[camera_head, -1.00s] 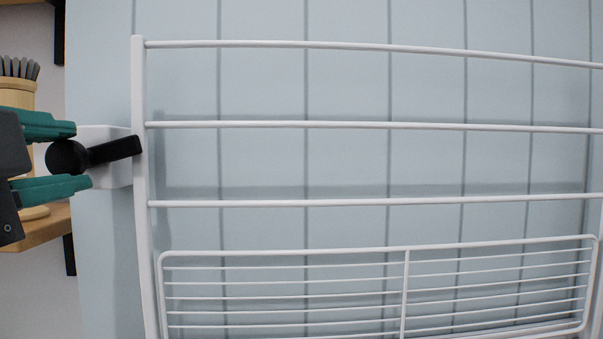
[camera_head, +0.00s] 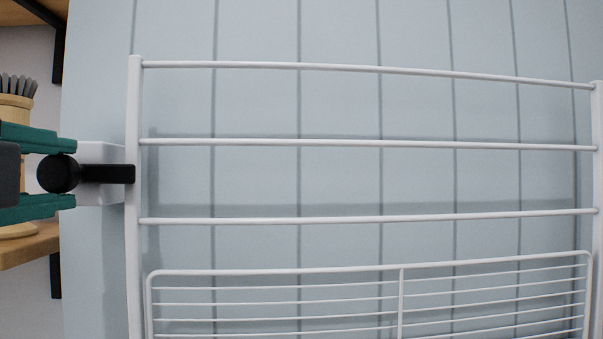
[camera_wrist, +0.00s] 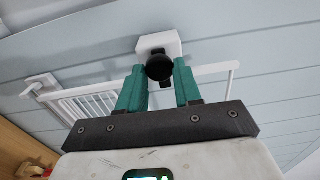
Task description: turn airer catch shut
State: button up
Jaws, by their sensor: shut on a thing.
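The airer catch (camera_head: 108,174) is a black lever with a round knob, on a white block (camera_head: 98,152) fixed to the wall panelling. The lever lies level and reaches right, with its tip over the left upright of the white airer frame (camera_head: 134,250). My gripper (camera_head: 60,174) comes in from the left, shut on the catch's knob, with one green finger above it and one below. In the wrist view the round knob (camera_wrist: 159,68) sits between the two fingers and hides most of the lever.
A wooden shelf (camera_head: 28,246) with a wooden pot of dark-tipped brushes (camera_head: 15,105) is on the left, behind my gripper. A wire rack (camera_head: 280,269) hangs low on the airer. The pale blue panelled wall is close behind.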

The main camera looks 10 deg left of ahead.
jog(key=o, duration=1)
jog(key=shift+s, duration=0.15)
jog(key=v, duration=1)
jog(key=shift+s, duration=0.25)
